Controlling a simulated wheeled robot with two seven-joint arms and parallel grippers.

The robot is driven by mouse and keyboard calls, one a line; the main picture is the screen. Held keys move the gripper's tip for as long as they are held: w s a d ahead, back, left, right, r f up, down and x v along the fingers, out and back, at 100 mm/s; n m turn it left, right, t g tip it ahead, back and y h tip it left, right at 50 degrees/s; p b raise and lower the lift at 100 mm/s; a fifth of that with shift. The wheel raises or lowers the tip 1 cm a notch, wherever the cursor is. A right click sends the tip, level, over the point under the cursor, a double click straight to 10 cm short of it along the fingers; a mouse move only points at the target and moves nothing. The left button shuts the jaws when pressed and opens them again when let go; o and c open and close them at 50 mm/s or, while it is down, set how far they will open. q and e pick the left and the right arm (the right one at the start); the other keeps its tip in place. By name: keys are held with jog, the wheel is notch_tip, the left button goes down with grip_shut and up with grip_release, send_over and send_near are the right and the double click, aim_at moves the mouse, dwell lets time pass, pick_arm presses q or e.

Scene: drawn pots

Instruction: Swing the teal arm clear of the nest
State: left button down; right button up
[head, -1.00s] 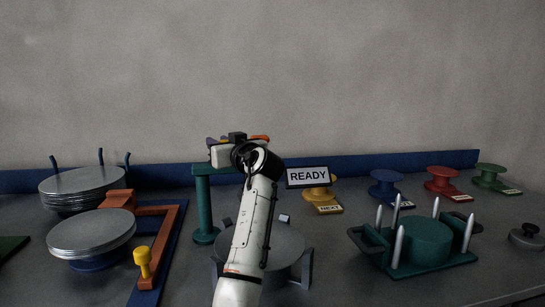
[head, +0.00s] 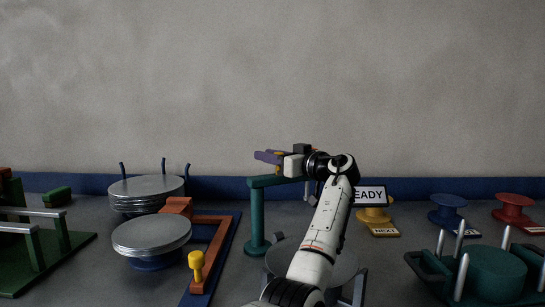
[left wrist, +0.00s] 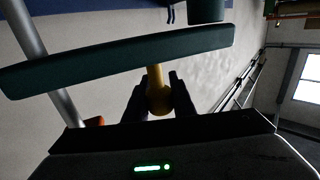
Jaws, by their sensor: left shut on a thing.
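The teal arm (head: 282,181) is a bar reaching right from the top of a teal post (head: 257,222). In the left wrist view, a teal bar (left wrist: 120,60) crosses in front of the fingers. My left gripper (head: 280,162) is at the bar, above it in the head view. Its two dark fingers (left wrist: 158,100) are shut on a yellow handle (left wrist: 155,78) at the bar. The nest (head: 345,262), a grey round seat with upright brackets, stands right of the post, partly hidden by my left arm. My right gripper is not in view.
Stacked silver discs (head: 150,232) and an orange frame with a yellow knob (head: 196,262) stand left. A READY sign (head: 370,196) stands behind my arm. A green fixture with silver pins (head: 495,272) is at right; coloured spools (head: 448,207) line the back.

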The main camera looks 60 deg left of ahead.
pick_arm(q)
jog(key=shift+s+a+r, duration=0.1)
jog(key=shift+r, duration=0.1)
jog(key=c, duration=1.5)
grip_release()
jog(key=shift+f, duration=0.1)
jog(key=d, duration=0.3)
jog(key=w+d, duration=0.1)
jog(key=d, duration=0.2)
jog(key=w+d+b, duration=0.1)
jog(key=d, duration=0.3)
